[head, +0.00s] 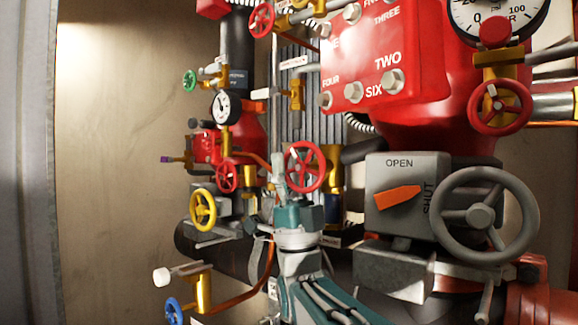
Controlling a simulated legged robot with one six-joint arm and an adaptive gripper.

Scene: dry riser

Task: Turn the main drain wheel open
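No readable label marks a wheel as the main drain, so I cannot tell which one it is. A red handwheel (305,167) on a brass valve stands in the middle of the head view, just to the right of my gripper (279,168). My teal and grey arm reaches up from the bottom toward it. The gripper is small and seen from behind, so its fingers and any contact with the wheel are unclear.
Other wheels are yellow (203,210), blue (174,311), green (189,80) and several red, including one at the right (500,106). A red numbered box (384,62) hangs above. Pipes crowd around the arm. Bare wall (120,150) is at the left.

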